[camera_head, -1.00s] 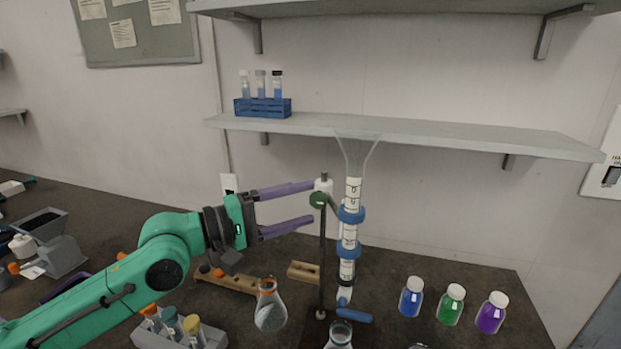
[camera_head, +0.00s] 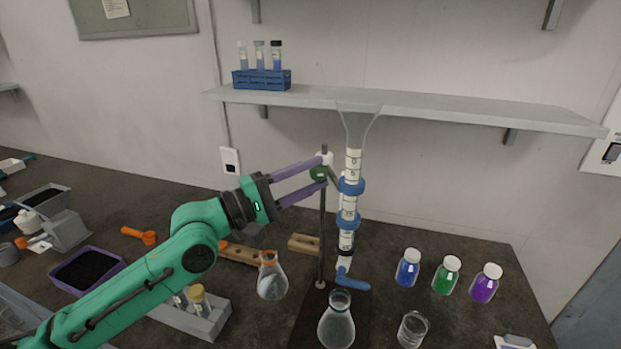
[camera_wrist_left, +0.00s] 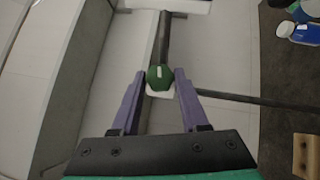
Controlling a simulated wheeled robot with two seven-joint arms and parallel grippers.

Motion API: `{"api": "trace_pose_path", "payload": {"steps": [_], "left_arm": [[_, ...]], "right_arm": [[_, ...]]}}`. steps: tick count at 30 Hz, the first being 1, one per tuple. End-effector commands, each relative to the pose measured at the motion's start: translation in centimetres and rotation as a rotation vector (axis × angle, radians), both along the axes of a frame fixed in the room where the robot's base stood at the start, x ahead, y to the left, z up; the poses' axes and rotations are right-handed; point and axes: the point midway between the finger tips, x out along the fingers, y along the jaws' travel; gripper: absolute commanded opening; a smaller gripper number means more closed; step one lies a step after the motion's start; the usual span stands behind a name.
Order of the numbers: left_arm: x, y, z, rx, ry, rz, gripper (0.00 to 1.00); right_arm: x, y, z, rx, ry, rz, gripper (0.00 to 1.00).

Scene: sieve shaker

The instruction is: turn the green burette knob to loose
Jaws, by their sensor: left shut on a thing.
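The green burette knob (camera_head: 318,173) sits on the clamp at the top of the stand rod (camera_head: 322,235). My left gripper (camera_head: 318,172) reaches it from the left with its purple fingers on either side of the knob and is shut on it. In the left wrist view, the green knob (camera_wrist_left: 159,77) lies between the two fingertips (camera_wrist_left: 160,80), with a pale mark on its face. The burette (camera_head: 349,210) stands upright in blue clamp rings right of the rod, with a blue stopcock (camera_head: 352,283) below. My right gripper does not show.
A flask (camera_head: 336,322) stands below the burette, and a beaker (camera_head: 412,330) is to its right. An orange-necked flask (camera_head: 271,279) stands left of the rod. Blue, green and purple bottles (camera_head: 446,276) stand at the right. A shelf (camera_head: 420,108) runs above.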

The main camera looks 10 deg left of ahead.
Motion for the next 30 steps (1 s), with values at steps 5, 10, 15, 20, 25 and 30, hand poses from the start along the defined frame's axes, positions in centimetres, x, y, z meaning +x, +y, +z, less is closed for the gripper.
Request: {"api": "trace_pose_path", "payload": {"steps": [5,10,15,20,25,30], "left_arm": [[0.0,-0.1,-0.3,-0.131,0.028,-0.001,0.00],[0.0,0.0,-0.1,-0.134,0.028,0.000,0.00],[0.0,0.0,-0.1,-0.133,0.028,0.000,0.73],[0.0,0.0,-0.2,-0.132,0.027,0.001,0.73],[0.0,0.1,-0.3,-0.131,0.027,0.001,0.73],[-0.9,1.5,-1.4,-0.130,0.025,0.004,0.73]], "right_arm": [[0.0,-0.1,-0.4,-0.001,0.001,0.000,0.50],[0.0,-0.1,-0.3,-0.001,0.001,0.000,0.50],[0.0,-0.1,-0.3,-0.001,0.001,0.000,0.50],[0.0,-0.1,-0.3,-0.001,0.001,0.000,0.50],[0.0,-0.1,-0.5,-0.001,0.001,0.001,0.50],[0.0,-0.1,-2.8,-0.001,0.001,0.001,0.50]]}}
